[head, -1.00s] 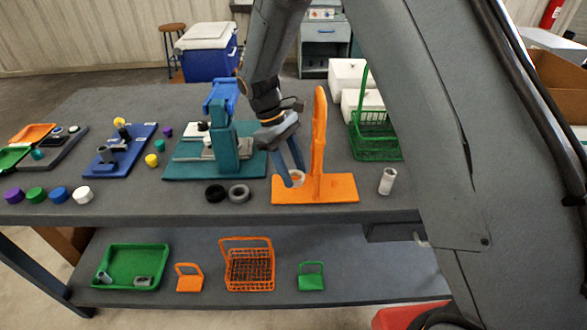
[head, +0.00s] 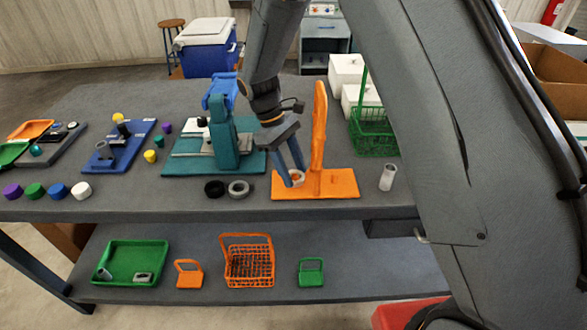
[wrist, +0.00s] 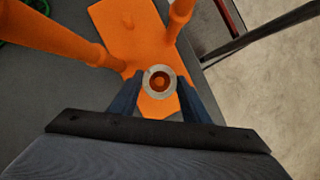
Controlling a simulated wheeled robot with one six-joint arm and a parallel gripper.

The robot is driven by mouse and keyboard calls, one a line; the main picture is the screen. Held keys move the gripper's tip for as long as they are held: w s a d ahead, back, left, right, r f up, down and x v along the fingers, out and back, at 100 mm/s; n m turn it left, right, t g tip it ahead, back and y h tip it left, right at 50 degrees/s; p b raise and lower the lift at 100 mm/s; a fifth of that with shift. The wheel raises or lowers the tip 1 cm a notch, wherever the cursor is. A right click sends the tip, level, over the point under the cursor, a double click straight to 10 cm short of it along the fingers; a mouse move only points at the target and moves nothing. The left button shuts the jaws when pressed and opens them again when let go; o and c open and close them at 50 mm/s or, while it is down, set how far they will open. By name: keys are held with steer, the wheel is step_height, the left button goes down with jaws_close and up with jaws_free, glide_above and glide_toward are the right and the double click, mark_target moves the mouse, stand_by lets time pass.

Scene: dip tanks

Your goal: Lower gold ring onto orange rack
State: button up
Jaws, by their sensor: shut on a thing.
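The orange rack (head: 340,184) stands at the front edge of the bench, with a flat base and a tall upright. My gripper (head: 297,177) points down over the left part of its base. It is shut on a small ring (wrist: 147,80), which looks pale grey rather than gold. In the wrist view the ring sits between my fingertips (wrist: 160,84), with orange showing through its hole. The rack (wrist: 125,25) lies beneath, with two upright parts at upper left and upper right. I cannot tell whether the ring touches the rack or a peg.
A black ring (head: 215,188) and a grey ring (head: 238,188) lie left of the rack. A teal fixture (head: 224,145) stands behind them. A white cup (head: 387,177) and a green basket (head: 374,140) are to the right.

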steer(key=shift+f, duration=0.25)
stand_by(0.5)
steer(key=o, duration=1.8)
steer(key=shift+c, duration=0.2)
steer(key=shift+r+p, duration=2.45)
steer(key=shift+r, duration=1.55)
steer(key=a+r+p, duration=0.3)
steer(key=a+r, duration=0.1)
steer(key=r, duration=0.3)
steer(key=shift+a+p, duration=0.25)
steer(key=shift+p, duration=0.05)
steer(key=shift+w, duration=0.1)
